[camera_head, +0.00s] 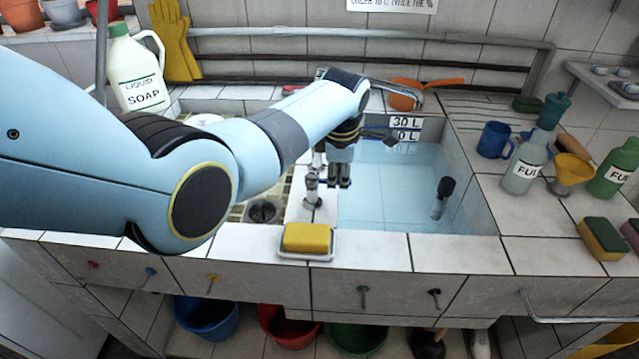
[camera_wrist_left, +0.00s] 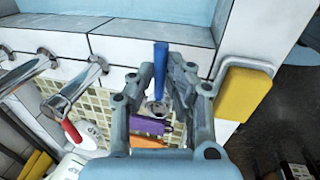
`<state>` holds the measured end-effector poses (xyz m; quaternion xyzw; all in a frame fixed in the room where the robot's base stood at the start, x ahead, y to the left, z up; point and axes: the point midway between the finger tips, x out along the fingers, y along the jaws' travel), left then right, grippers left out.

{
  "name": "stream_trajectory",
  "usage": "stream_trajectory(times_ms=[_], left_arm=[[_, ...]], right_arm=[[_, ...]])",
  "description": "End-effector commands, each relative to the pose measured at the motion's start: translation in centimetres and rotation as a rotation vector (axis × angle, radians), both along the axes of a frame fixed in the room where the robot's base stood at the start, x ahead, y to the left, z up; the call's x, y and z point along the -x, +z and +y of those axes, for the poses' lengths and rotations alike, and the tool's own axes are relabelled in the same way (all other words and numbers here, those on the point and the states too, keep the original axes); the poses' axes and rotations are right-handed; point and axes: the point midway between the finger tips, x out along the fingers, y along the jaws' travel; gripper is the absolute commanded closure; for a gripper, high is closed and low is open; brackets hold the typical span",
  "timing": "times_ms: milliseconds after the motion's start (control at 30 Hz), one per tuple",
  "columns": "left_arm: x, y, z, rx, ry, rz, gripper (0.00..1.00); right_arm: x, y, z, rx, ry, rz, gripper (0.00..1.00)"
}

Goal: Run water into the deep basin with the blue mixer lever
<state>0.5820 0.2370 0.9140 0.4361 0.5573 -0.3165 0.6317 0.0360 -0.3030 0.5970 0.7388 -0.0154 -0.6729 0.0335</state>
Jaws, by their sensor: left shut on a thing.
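The deep basin (camera_head: 375,205) is on the right, pale blue inside, with a "30 L" mark (camera_head: 404,121) at its back. I cannot tell whether water stands in it. My left gripper (camera_head: 340,183) points down over the ledge at the basin's left edge. In the left wrist view, the blue mixer lever (camera_wrist_left: 160,68) stands between the fingertips of my left gripper (camera_wrist_left: 166,75), which is shut on it. A chrome fitting (camera_head: 312,190) is beside the gripper on the ledge. The lever's foot is partly hidden by the fingers. My right gripper is out of view.
A yellow sponge (camera_head: 306,238) lies on a dish at the front edge. Chrome spouts (camera_wrist_left: 78,88) are close left of the gripper in the wrist view. Bottles and a blue mug (camera_head: 494,140) stand right. A soap jug (camera_head: 137,75) stands behind my left arm.

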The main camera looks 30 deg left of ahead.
Motion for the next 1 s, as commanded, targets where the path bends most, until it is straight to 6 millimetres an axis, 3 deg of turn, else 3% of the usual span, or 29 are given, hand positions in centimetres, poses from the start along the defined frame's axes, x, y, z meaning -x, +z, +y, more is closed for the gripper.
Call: stream_trajectory(times_ms=[100, 267, 300, 433, 600, 767, 1000], left_arm=[[0.0, 0.0, -0.2, 0.002, 0.006, 0.002, 1.00], [0.0, 0.0, -0.1, 0.002, 0.006, 0.002, 1.00], [0.0, 0.0, -0.1, 0.002, 0.005, 0.002, 0.81], [0.0, 0.0, -0.1, 0.002, 0.005, 0.001, 0.64], [0.0, 0.0, -0.1, 0.002, 0.004, 0.001, 0.64], [0.0, 0.3, -0.1, 0.002, 0.004, 0.000, 0.64], [0.6, 3.6, -0.4, 0.003, 0.003, -0.003, 0.64]], right_arm=[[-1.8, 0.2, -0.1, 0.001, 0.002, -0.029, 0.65], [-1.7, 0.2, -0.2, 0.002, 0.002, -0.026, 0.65], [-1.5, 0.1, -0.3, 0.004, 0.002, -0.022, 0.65], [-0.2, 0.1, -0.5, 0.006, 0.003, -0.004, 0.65], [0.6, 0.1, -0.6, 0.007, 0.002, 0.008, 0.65], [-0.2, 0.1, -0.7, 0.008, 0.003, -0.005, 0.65], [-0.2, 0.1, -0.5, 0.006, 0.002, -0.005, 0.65]])
